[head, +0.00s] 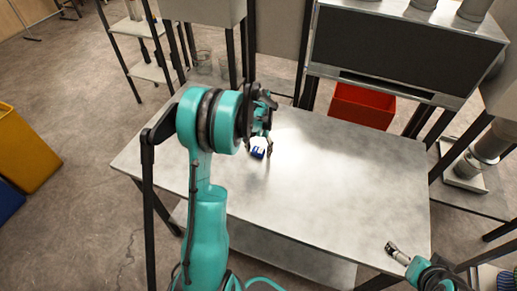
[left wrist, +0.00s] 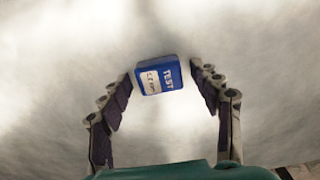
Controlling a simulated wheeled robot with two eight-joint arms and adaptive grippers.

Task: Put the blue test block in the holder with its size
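The blue test block (head: 258,148) lies on the grey metal table below my left gripper (head: 261,147). In the left wrist view the block (left wrist: 159,75) shows a white label with small writing and the word TEST. My left gripper's two fingers (left wrist: 161,80) are spread wide on either side of the block, with a gap on each side and nothing held. My right gripper (head: 396,251) is over the table's front right corner, away from the block; its finger opening is too small to make out. I cannot make out any holder with a size mark.
The metal table (head: 340,190) is otherwise bare, with wide free room right of the block. A red bin (head: 362,106) stands behind its far edge, below a dark-panelled machine (head: 400,50). A yellow bin (head: 25,145) is on the floor at far left.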

